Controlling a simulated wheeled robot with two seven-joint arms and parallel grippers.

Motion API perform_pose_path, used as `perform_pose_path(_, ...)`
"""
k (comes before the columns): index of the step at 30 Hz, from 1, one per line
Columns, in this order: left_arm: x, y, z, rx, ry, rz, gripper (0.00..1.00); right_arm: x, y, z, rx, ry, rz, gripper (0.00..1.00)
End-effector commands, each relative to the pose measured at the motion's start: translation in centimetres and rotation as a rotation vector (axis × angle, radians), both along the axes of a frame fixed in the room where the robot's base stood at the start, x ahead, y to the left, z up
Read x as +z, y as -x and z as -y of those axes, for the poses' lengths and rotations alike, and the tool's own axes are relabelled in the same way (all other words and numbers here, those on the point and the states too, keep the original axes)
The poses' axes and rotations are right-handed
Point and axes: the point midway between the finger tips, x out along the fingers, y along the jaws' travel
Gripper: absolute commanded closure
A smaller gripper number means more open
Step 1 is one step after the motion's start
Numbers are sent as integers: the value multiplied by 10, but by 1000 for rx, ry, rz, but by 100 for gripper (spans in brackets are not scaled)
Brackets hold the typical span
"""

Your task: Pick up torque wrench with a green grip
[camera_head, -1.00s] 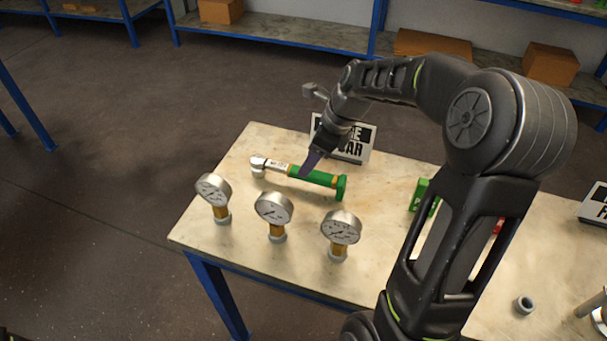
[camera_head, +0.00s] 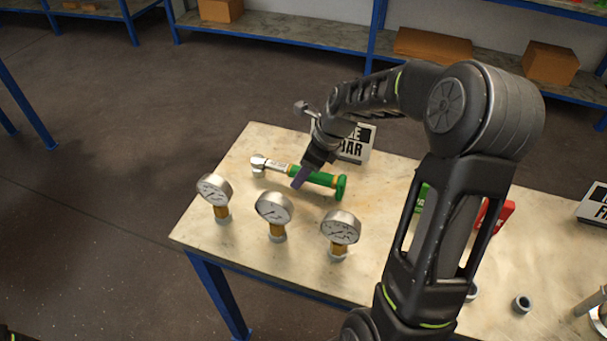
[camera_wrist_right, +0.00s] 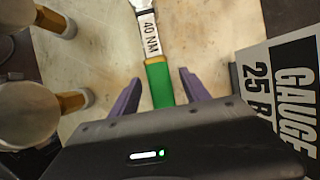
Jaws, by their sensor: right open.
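The torque wrench with a green grip (camera_head: 322,179) lies on the table, its silver head to the left and its green end to the right. In the right wrist view, the green grip (camera_wrist_right: 159,84) runs between two purple fingers, below a silver shaft marked "40 NM". My right gripper (camera_head: 300,178) is over the grip in the head view, and its fingers (camera_wrist_right: 160,88) are open, one on each side of the grip. Whether they touch it I cannot tell. The part of the grip under the gripper body is hidden. My left gripper is not in view.
Three pressure gauges (camera_head: 274,208) stand along the near-left table edge, close to the wrench. A sign (camera_head: 357,143) stands behind the gripper and shows at the right of the wrist view (camera_wrist_right: 277,88). Green and red items (camera_head: 494,216) are partly behind my arm.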

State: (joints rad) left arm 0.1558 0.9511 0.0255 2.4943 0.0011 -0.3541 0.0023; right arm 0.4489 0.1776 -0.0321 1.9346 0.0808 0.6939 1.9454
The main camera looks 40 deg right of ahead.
Motion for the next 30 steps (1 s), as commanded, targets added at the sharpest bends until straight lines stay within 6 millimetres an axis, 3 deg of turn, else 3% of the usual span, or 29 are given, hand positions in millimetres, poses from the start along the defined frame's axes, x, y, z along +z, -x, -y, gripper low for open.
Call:
perform_pose_path(20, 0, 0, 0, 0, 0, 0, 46, 0, 0, 0, 0, 0, 0, 99)
perform_pose_path(30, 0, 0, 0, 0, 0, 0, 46, 1, -1, 0, 0, 1, 3, 100)
